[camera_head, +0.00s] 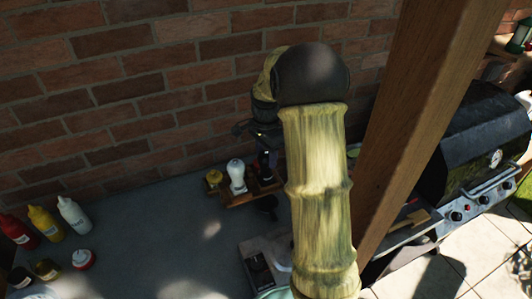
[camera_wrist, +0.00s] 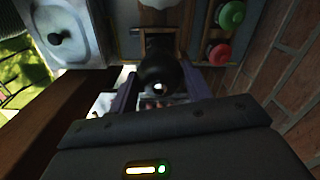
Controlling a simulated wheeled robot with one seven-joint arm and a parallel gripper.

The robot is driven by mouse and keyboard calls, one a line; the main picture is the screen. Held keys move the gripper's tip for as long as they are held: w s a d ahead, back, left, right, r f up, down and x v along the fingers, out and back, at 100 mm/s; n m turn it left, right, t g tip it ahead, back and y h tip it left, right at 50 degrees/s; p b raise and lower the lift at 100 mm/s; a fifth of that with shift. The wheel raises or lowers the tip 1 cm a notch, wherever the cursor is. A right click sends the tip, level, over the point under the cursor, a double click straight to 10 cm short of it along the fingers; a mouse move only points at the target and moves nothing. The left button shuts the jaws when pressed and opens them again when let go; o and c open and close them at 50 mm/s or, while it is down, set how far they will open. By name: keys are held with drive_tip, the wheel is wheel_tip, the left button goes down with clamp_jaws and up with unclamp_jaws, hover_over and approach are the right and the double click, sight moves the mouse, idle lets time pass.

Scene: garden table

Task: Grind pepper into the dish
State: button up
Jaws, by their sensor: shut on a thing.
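My gripper (camera_wrist: 160,88) is shut on a dark, round-topped thing, which looks like the pepper mill (camera_wrist: 160,70). In the head view my gripper (camera_head: 264,136) is small and partly hidden by my arm. The dark mill (camera_head: 265,162) shows below it, at the wooden rack (camera_head: 232,200); I cannot tell whether it touches the rack. A pale round rim (camera_head: 273,294) at the bottom edge may be the dish, but most of it is cut off or behind my arm.
A white shaker (camera_head: 236,176) and a yellow-topped jar (camera_head: 214,179) stand left of the mill. Sauce bottles (camera_head: 45,223) stand at the left. The brick wall (camera_head: 130,90) is close behind. A wooden post (camera_head: 415,120) and a grill (camera_head: 485,145) are right. The middle tabletop is clear.

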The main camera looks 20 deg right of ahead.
drive_tip(key=n+p, duration=0.1)
drive_tip(key=n, duration=0.3)
drive_tip(key=m, duration=0.2)
drive_tip(key=shift+a+m, duration=0.1)
drive_tip(key=shift+m, duration=0.3)
drive_tip(key=m+p, duration=0.1)
drive_tip(key=m, duration=0.3)
drive_tip(key=shift+r+p, duration=0.1)
drive_tip(key=shift+p, duration=0.25)
drive_tip(key=m+p, duration=0.3)
drive_tip(key=m, duration=0.2)
drive_tip(key=shift+r, duration=0.1)
drive_tip(key=shift+f+m, duration=0.2)
drive_tip(key=shift+m, duration=0.7)
